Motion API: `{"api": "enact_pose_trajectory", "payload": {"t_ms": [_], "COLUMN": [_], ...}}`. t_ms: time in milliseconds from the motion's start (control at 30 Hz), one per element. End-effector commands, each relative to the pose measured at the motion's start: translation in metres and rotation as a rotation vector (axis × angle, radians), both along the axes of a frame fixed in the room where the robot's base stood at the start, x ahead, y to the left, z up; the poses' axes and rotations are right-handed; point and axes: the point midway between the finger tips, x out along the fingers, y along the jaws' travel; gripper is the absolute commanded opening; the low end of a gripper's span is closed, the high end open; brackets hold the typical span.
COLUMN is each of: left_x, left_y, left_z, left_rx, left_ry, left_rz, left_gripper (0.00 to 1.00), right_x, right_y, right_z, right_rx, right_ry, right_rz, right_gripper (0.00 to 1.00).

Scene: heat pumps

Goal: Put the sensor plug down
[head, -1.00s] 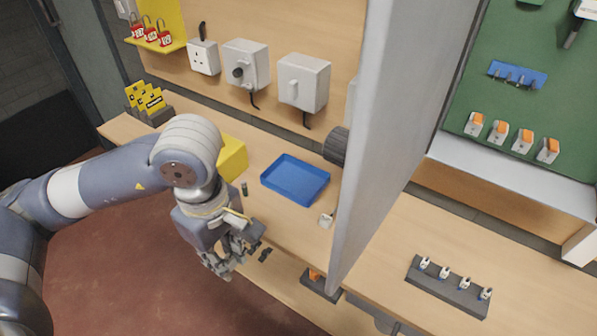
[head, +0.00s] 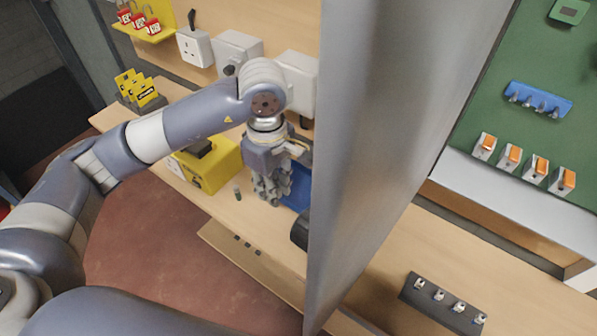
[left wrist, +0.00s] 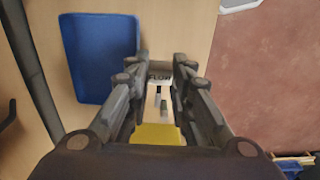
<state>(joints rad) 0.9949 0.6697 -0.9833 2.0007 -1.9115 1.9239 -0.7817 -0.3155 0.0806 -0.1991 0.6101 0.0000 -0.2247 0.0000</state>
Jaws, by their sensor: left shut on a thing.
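My left gripper (head: 270,195) points down over the bench beside the blue tray (head: 299,197). In the left wrist view its fingers are closed on a small pale piece with dark lettering that seems to read "FLOW" (left wrist: 160,76), which I take as the sensor plug. In the head view the fingers hide the plug. The blue tray (left wrist: 108,60) looks empty in the left wrist view and lies to the left of the fingers; in the head view the arm covers much of it. I cannot tell whether the plug touches the bench. My right gripper is not in view.
A yellow box (head: 222,168) and a small green cylinder (head: 237,194) stand left of the gripper. A tall grey panel (head: 375,150) stands close on the right, with a dark round part (head: 299,232) at its edge. Beyond it lies a dark rack (head: 445,303).

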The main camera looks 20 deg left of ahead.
Motion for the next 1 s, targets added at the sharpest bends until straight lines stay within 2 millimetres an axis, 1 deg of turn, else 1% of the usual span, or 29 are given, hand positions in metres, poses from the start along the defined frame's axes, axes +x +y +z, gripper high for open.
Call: {"api": "enact_pose_trajectory", "payload": {"t_ms": [33,133,200,300,400,500,667,733,867,933,1000], "left_x": [0.011,0.032,0.046,0.065,0.081,0.078,0.079,0.077,0.077,0.080,0.081], "left_y": [-0.005,-0.013,-0.018,-0.025,-0.031,-0.029,-0.029,-0.029,-0.029,-0.030,-0.030], "left_z": [0.004,0.004,0.004,0.004,0.003,-0.018,-0.032,-0.039,-0.061,-0.063,-0.067], "left_rx": [-0.002,-0.001,-0.002,-0.002,0.000,0.001,-0.001,0.000,0.000,0.000,-0.002], "left_ry": [0.002,0.003,0.002,0.002,0.002,0.006,0.001,0.004,0.006,0.002,0.002], "left_rz": [0.001,0.001,0.001,0.001,0.001,0.000,-0.001,0.000,0.000,0.000,-0.001], "left_gripper": [0.00,0.00,0.00,0.00,0.00,0.00,0.00,0.00,0.00,0.00,0.00], "right_x": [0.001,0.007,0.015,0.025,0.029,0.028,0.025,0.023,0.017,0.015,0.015], "right_y": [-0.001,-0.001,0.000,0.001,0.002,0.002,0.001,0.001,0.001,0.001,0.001], "right_z": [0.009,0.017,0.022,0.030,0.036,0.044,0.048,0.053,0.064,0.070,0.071], "right_rx": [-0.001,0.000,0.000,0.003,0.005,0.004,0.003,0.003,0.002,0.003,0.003], "right_ry": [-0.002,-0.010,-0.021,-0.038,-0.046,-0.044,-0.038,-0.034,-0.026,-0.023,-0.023], "right_rz": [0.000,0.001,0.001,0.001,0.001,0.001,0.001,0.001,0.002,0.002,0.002], "right_gripper": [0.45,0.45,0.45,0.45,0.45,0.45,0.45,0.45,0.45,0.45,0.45]}}
